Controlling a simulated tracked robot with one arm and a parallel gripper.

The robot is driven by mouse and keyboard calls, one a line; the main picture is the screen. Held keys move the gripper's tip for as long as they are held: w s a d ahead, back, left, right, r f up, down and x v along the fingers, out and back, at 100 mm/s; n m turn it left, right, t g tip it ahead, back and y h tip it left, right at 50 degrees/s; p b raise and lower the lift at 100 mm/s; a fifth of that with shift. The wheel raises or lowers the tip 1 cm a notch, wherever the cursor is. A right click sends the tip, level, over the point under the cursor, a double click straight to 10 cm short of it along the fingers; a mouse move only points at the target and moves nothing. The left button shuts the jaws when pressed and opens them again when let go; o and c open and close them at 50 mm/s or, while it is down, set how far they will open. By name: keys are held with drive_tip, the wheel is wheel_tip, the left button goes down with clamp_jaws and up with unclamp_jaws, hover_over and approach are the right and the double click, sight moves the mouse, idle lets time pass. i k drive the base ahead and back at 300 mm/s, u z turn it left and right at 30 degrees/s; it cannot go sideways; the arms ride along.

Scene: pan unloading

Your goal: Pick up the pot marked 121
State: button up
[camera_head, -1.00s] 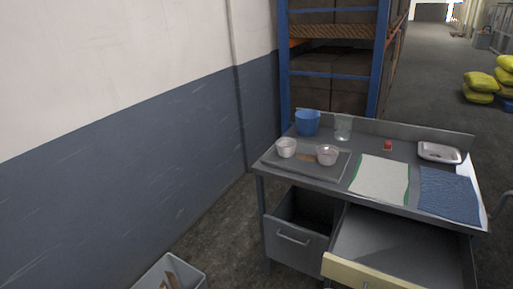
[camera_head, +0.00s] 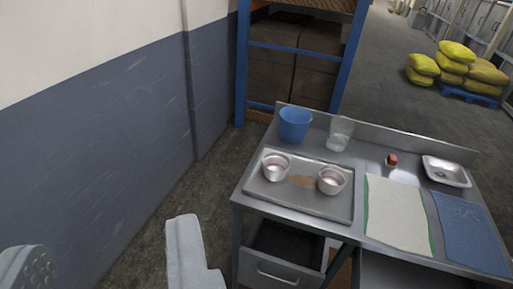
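Two small metal pots stand upright on a grey tray (camera_head: 310,206) on the metal table: a left pot (camera_head: 276,167) and a right pot (camera_head: 332,181). A brown patch lies on the tray between them. No number is readable on either pot, so I cannot tell which is marked 121. My gripper (camera_head: 106,252) shows at the bottom left, its two light grey fingers wide apart with nothing between them. It is left of the table and apart from both pots.
A blue bucket (camera_head: 295,124) and a clear glass (camera_head: 340,134) stand behind the tray. A red item (camera_head: 391,160), a white cloth (camera_head: 397,213), a blue cloth (camera_head: 468,232) and a metal dish (camera_head: 446,171) are to the right. An open drawer (camera_head: 281,263) juts out below. A wall is left.

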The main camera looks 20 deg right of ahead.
sight(275, 165)
drive_tip(key=z, duration=0.4)
drive_tip(key=i, duration=1.1)
drive_tip(key=z, duration=0.7)
drive_tip(key=k, duration=0.7)
drive_tip(key=z, duration=0.2)
drive_tip(key=i, duration=0.75)
drive_tip(key=u, duration=0.1)
